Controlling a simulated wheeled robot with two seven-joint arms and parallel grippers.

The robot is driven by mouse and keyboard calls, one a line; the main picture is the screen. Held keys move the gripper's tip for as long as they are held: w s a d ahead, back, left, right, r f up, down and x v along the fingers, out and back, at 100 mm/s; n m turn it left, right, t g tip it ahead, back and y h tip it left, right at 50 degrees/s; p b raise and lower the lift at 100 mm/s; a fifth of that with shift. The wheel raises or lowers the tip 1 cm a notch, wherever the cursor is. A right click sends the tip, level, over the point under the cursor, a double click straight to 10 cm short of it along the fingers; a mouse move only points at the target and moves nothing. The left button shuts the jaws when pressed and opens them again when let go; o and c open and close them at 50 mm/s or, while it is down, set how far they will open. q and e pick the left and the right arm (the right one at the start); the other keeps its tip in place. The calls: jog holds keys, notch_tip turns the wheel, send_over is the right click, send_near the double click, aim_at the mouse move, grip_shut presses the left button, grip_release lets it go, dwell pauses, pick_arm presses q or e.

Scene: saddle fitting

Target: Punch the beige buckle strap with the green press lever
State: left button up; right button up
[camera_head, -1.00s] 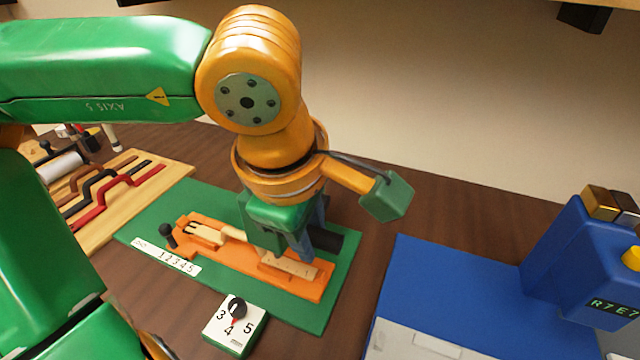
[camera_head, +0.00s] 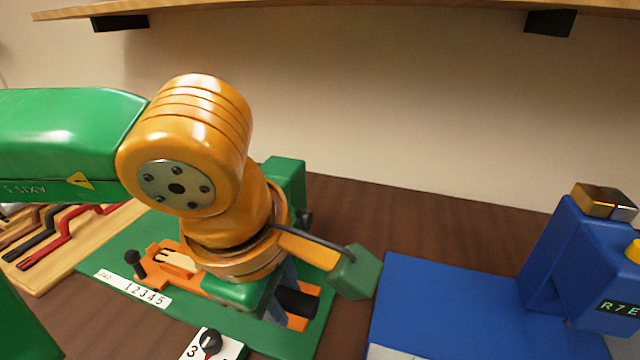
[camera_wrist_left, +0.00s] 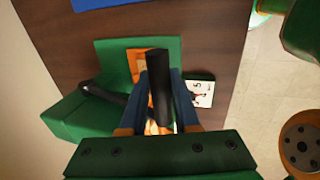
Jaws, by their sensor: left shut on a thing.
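The beige strap (camera_head: 178,262) lies in the orange fixture (camera_head: 212,284) on the green base board (camera_head: 120,248). Its right part is hidden by my left arm. The green press (camera_head: 287,178) stands at the back of the board, partly behind my wrist; its green body also shows in the left wrist view (camera_wrist_left: 75,122). My left gripper (camera_head: 284,302) is low over the right part of the fixture. In the left wrist view its fingers (camera_wrist_left: 160,98) are shut on the black grip of the press lever (camera_wrist_left: 157,70). Strap contact with the punch is hidden. My right gripper is not in view.
A numbered dial box (camera_head: 210,345) sits in front of the board. A blue machine (camera_head: 560,270) stands at the right. Straps in red (camera_head: 70,230), black and brown lie on a wooden board at the left. A shelf (camera_head: 330,8) runs above.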

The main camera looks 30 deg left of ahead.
pick_arm(q)
jog(key=shift+s+f+b, duration=0.15)
jog(key=shift+f+b, duration=0.3)
jog(key=shift+f, duration=0.2)
jog(key=shift+s+f+b, duration=0.15)
jog(key=shift+f+b, duration=0.3)
jog(key=shift+f, duration=0.15)
jog(key=shift+o, duration=0.3)
jog(key=f+b, duration=0.4)
jog(key=shift+s+d, duration=0.1)
jog(key=shift+s, duration=0.1)
jog(key=shift+w, duration=0.1)
jog(key=shift+c, duration=0.3)
